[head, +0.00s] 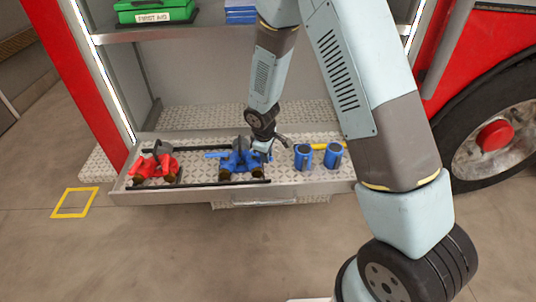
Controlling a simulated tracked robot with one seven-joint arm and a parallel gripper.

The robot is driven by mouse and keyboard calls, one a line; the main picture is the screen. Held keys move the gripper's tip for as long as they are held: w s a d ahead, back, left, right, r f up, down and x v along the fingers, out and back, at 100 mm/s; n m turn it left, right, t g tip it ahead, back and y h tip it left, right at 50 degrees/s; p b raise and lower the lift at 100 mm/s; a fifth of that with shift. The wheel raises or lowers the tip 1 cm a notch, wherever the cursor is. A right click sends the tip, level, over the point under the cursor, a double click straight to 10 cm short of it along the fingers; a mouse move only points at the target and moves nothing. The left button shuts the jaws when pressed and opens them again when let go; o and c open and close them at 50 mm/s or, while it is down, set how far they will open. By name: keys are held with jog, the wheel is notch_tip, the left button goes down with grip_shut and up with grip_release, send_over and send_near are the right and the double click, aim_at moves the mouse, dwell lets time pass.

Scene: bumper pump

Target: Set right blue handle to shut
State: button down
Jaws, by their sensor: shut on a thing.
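A blue valve piece (240,161) with handles sits on the patterned metal drawer (200,156), near its middle. One blue handle (216,155) sticks out to its left. My gripper (262,146) is at the right side of the blue piece, shut on what looks like its right blue handle. The fingers and the arm's end hide most of that handle, so its angle cannot be told.
A red valve piece (155,166) sits to the left in the drawer. Two blue cylinders (303,156) (333,154) and a yellow item (319,146) are at the right. A green first aid box (153,11) is on the shelf above. A truck wheel (492,138) is at the far right.

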jog(key=shift+a, duration=0.4)
jog(key=c, duration=1.3)
grip_release()
jog(key=shift+o, duration=1.3)
jog(key=shift+d, duration=0.3)
notch_tip(320, 180, up, 14)
jog(key=s, duration=0.2)
jog(key=shift+s+a+f, duration=0.2)
jog(key=shift+a+f, duration=0.05)
jog(key=shift+a, duration=0.2)
jog(key=shift+c, duration=0.3)
